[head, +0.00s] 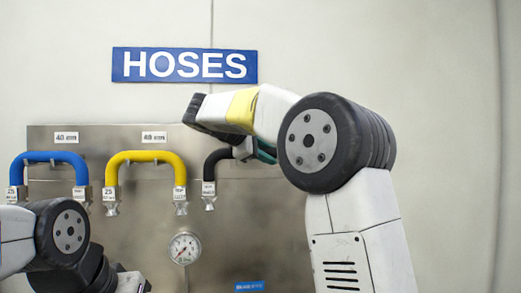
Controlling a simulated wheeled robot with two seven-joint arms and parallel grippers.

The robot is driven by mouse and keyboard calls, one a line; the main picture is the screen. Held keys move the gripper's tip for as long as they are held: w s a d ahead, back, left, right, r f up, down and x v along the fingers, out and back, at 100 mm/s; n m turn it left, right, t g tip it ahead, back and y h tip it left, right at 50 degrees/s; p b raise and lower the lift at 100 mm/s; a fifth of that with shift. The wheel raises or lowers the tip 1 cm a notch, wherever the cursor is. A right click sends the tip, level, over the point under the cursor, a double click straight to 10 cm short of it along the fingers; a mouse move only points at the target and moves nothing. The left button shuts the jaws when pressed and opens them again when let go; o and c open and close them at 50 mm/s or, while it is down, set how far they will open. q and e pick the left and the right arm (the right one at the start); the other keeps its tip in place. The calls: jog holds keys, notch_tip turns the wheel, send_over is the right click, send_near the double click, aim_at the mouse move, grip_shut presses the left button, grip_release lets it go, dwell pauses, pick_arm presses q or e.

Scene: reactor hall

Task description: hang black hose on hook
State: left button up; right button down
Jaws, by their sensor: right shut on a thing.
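The black hose (209,168) is at the right of the metal panel. Its left end hangs down with a white tag and a metal fitting at the bottom, and it bends over to the right at the top. My right gripper (241,149) is shut on the black hose near that bend. My right wrist and forearm hide the rest of the hose and its other end. No hook for it can be made out behind my arm. Part of my left arm shows at the lower left, and the state of its gripper (137,284) is unclear.
A blue hose (52,156) and a yellow hose (146,156) hang in arches on the metal panel (100,225), under small white labels. A pressure gauge (184,248) sits below. A blue HOSES sign (184,65) is above. The wall at the right is bare.

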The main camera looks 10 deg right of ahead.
jog(key=shift+f, duration=0.25)
dwell(0.5)
jog(key=c, duration=1)
grip_release()
jog(key=shift+s, duration=0.1)
jog(key=shift+s+a+r, duration=2.25)
jog(key=shift+a+r, duration=0.5)
jog(key=shift+r, duration=0.55)
jog(key=s, duration=1.1)
